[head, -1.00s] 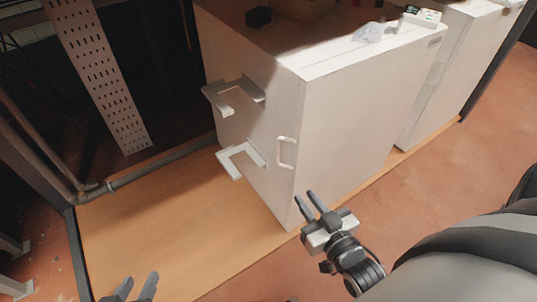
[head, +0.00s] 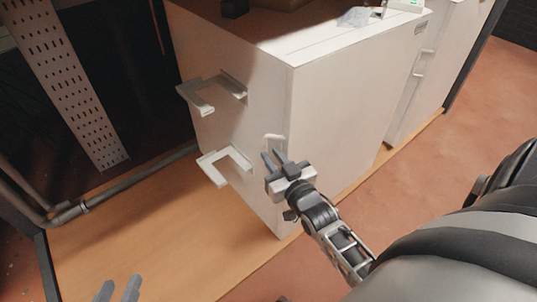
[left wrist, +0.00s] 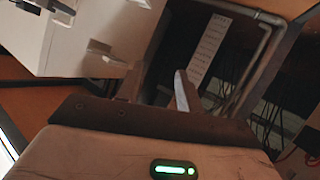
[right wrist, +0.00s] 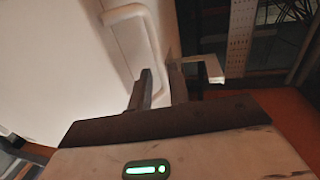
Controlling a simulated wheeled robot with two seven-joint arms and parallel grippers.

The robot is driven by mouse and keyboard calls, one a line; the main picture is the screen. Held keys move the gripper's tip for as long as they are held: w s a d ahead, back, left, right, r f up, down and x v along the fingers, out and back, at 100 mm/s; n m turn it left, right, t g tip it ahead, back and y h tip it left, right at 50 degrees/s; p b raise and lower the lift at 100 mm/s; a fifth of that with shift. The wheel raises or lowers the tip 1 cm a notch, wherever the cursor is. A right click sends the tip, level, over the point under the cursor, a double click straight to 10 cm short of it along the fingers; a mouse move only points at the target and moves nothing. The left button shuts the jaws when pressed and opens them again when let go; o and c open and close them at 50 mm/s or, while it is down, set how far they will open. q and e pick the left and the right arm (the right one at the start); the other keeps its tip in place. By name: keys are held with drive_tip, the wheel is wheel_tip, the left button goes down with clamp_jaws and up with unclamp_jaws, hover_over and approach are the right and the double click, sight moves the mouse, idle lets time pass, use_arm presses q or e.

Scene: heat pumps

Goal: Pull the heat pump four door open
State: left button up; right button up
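The heat pump is a white cabinet (head: 340,110) in the middle of the head view, its door closed. My left gripper (head: 118,288) is open and empty at the bottom left, away from the cabinet. The cabinet also shows in the left wrist view (left wrist: 75,40).
Two white brackets (head: 200,97) and (head: 212,168) stick out of the cabinet's left face, close to the handle. Another white unit (head: 430,75) stands behind on the right. A perforated metal strip (head: 75,85) and a pipe (head: 120,190) are at left. The wooden floor in front is clear.

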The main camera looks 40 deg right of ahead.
drive_tip(key=shift+w+d, duration=0.15)
drive_tip(key=shift+w, duration=1.15)
clamp_jaws()
drive_tip(key=shift+s, duration=0.15)
